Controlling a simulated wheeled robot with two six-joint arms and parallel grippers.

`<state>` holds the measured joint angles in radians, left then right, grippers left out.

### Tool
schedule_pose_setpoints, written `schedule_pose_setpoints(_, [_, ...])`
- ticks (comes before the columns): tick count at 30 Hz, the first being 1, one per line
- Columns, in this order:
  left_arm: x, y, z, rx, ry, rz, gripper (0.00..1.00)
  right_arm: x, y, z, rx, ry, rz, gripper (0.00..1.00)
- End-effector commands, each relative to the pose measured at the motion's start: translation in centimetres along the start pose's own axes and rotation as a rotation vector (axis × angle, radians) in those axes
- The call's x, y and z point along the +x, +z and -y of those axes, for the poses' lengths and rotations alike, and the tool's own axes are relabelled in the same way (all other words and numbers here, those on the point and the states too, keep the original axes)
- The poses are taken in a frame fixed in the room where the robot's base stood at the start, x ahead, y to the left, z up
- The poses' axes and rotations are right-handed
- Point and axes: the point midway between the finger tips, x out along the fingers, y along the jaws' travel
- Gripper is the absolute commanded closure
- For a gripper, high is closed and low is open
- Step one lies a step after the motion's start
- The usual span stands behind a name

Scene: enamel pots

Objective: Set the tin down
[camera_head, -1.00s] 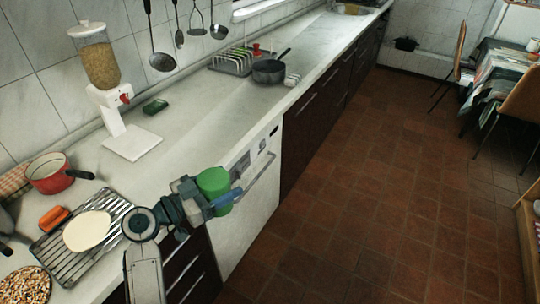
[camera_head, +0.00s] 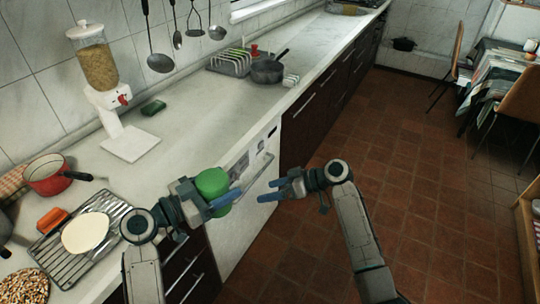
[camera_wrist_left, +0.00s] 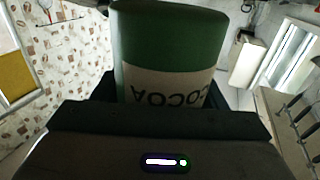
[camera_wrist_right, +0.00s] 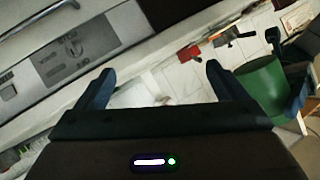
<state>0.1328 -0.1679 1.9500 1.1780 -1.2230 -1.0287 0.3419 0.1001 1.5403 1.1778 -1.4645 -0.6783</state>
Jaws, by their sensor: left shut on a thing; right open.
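The green tin (camera_head: 211,183) is held by my left gripper (camera_head: 222,200), whose blue fingers are shut around it, in front of the counter's edge. In the left wrist view the tin (camera_wrist_left: 168,50) shows a green top band and a pale label reading "COCOA", upside down. My right gripper (camera_head: 277,191) is open and empty, to the right of the tin and apart from it. In the right wrist view its fingers (camera_wrist_right: 160,85) are spread, and the green tin (camera_wrist_right: 262,88) is at the right.
The pale counter (camera_head: 195,133) has clear room between the dispenser (camera_head: 128,140) and the dark pan (camera_head: 268,71). A wire rack (camera_head: 62,247) with a cream oval plate (camera_head: 86,232) and a red pot (camera_head: 48,176) stand at the left.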

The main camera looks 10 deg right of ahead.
Motion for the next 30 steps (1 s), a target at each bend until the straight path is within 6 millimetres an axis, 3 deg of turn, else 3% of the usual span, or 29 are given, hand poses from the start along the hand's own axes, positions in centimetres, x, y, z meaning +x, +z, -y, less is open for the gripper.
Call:
schedule_pose_setpoints(1, [0.0,-0.1,0.0,0.001,0.0,-0.001,0.63,-0.9,-2.6,1.7,-0.075,-0.044,-0.015,0.08])
schedule_pose_setpoints(6, [0.0,-0.1,0.0,0.001,0.0,-0.001,0.63,-4.0,-8.3,7.8,-0.325,-0.2,-0.04,0.08])
schedule_pose_setpoints(10, [0.0,-0.1,0.0,0.001,0.0,-0.001,0.63,-6.0,-10.8,11.6,-0.484,-0.288,-0.045,0.08])
schedule_pose_setpoints(15, [0.0,-0.1,0.0,0.001,0.0,-0.001,0.63,-7.5,-12.0,14.2,-0.6,-0.349,-0.043,0.08])
schedule_pose_setpoints(20, [0.0,-0.1,0.0,0.001,0.0,-0.001,0.63,-6.8,-12.1,15.0,-0.619,-0.362,-0.044,0.08])
schedule_pose_setpoints(30, [0.0,-0.1,0.0,0.001,0.0,-0.001,0.63,-1.1,-11.7,17.1,-0.615,-0.363,-0.046,0.08])
